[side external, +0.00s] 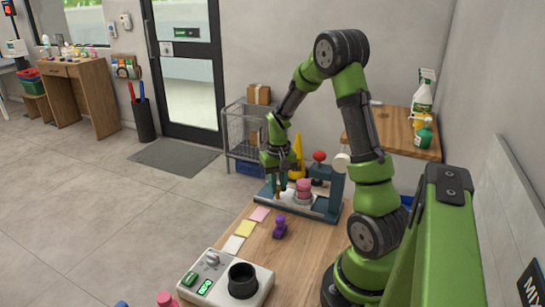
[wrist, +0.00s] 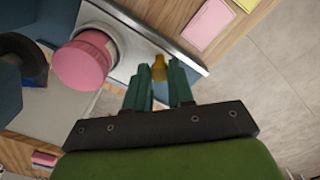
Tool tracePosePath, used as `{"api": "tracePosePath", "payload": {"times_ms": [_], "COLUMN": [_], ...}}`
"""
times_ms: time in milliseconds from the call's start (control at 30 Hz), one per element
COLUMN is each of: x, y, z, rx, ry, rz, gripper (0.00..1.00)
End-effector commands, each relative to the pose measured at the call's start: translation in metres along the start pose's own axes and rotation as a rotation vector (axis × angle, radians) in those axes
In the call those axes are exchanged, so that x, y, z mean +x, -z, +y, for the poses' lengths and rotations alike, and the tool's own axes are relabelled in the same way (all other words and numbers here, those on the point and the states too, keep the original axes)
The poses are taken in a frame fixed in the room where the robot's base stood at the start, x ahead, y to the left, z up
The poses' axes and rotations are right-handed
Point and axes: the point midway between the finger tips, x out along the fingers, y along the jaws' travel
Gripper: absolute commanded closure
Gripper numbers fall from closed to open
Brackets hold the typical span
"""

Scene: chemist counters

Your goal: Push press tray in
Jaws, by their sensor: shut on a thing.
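The press (side external: 336,183) is a blue-grey frame with a red-knobbed lever (side external: 319,156), at the far end of the wooden counter. A pale metal tray (wrist: 127,42) lies at its base, with a pink round piece (side external: 303,186) on it. The pink piece also shows in the wrist view (wrist: 82,62), left of my fingers. My gripper (side external: 278,190) points down at the left end of the press. In the wrist view, my green fingers (wrist: 159,82) are shut on a small brass-coloured knob (wrist: 158,66) at the tray's edge. The knob's lower part is hidden.
Pink, yellow and white paper notes (side external: 245,229) lie along the counter's left edge. A purple stamp-like object (side external: 280,227) stands near them. A white device with a black cup (side external: 242,280) is in front. A wire cart (side external: 243,133) stands behind the press.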

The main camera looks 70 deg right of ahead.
Motion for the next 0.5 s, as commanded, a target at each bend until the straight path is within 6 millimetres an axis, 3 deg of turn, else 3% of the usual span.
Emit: {"api": "tracePosePath", "payload": {"times_ms": [367, 400, 500], "x": [-0.001, -0.001, -0.0009], "y": [-0.0054, -0.0053, -0.0054], "z": [0.006, 0.0059, 0.0058], "rx": [0.001, 0.001, 0.001], "ry": [0.001, 0.001, 0.001], "rz": [0.004, 0.004, 0.004], "gripper": [1.0, 0.73, 0.57]}}
